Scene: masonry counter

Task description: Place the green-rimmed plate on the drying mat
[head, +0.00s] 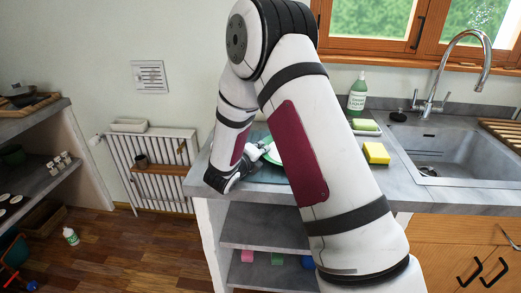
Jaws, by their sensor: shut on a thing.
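The green-rimmed plate (272,157) shows only as a pale and green sliver above the left end of the counter. My arm hides most of it. My gripper (261,150) is shut on the plate, at its left side. The drying mat (266,176) is a dark blue-grey patch on the counter below the gripper, partly hidden by my arm. I cannot tell whether the plate touches the mat.
A yellow sponge (376,153), a green soap bottle (357,94) and a green-and-yellow sponge (365,125) are right of my arm. The sink (440,150) with its tall tap (470,40) lies farther right. A radiator (150,165) stands left of the counter.

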